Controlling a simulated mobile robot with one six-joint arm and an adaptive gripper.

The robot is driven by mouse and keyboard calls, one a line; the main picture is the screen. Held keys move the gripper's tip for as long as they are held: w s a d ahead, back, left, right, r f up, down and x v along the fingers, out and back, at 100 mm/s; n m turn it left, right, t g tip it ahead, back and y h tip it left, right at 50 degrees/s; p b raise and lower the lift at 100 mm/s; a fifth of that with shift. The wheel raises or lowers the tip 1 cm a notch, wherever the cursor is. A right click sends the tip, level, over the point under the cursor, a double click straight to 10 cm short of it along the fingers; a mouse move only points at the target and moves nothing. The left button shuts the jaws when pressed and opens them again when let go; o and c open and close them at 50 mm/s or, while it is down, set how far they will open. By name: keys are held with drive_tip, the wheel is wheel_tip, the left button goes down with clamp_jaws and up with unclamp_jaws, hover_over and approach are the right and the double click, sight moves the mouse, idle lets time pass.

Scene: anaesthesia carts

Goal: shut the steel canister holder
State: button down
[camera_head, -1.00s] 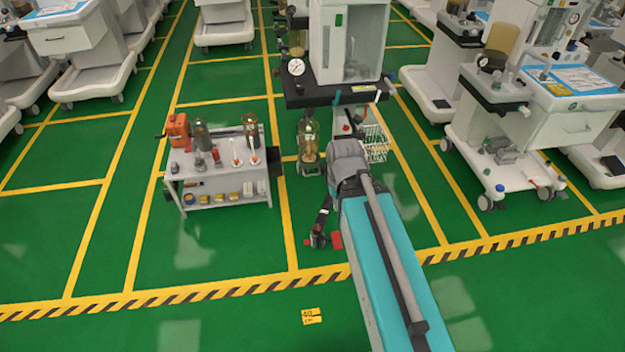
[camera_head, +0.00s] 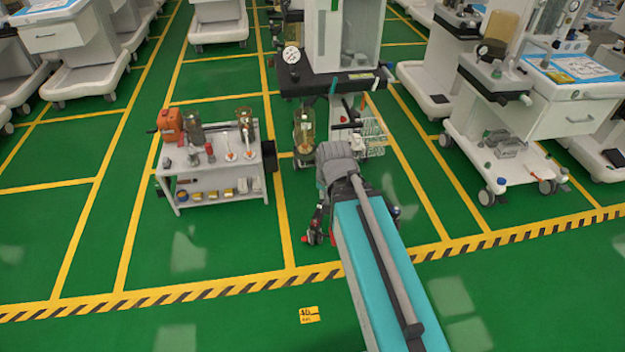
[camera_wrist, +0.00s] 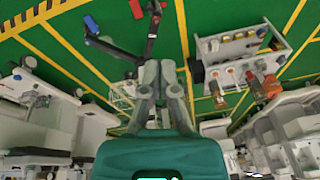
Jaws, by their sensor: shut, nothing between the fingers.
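A clear amber canister (camera_head: 304,128) hangs upright at the lower left of the central anaesthesia cart (camera_head: 340,50). I cannot pick out its steel holder with certainty, nor tell whether it is open. A dark jointed bar with red ends (camera_head: 320,215) stands out in front of the cart, partly behind my arm; in the wrist view this bar (camera_wrist: 118,50) shows bent, close past the fingertips. My gripper (camera_wrist: 163,68) is shut and empty, its grey fingers together, apparently just short of the bar. In the head view my own arm hides the gripper.
A small grey bench (camera_head: 215,165) with an orange device and glass vessels stands left of the central cart. A wire basket (camera_head: 373,137) hangs at the cart's right. Another cart (camera_head: 545,115) stands further right. Green floor is free in front, beyond the hazard stripe.

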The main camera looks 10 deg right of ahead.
drive_tip(key=w+d+f+m+t+b, duration=0.1)
drive_tip(key=w+f+m+t+b, duration=0.6)
drive_tip(key=b, duration=1.1)
drive_tip(key=w+d+f+m+t+b, duration=0.1)
drive_tip(key=w+f+m+t+b, duration=0.5)
drive_tip(key=w+f+b, duration=0.5)
wheel_tip(320, 180, down, 4)
drive_tip(key=m+b, duration=0.2)
drive_tip(key=b, duration=0.5)
drive_tip(key=shift+f+t, duration=0.2)
drive_tip(key=shift+t, duration=0.2)
drive_tip(key=shift+w+r, duration=0.1)
drive_tip(key=shift+w, duration=0.05)
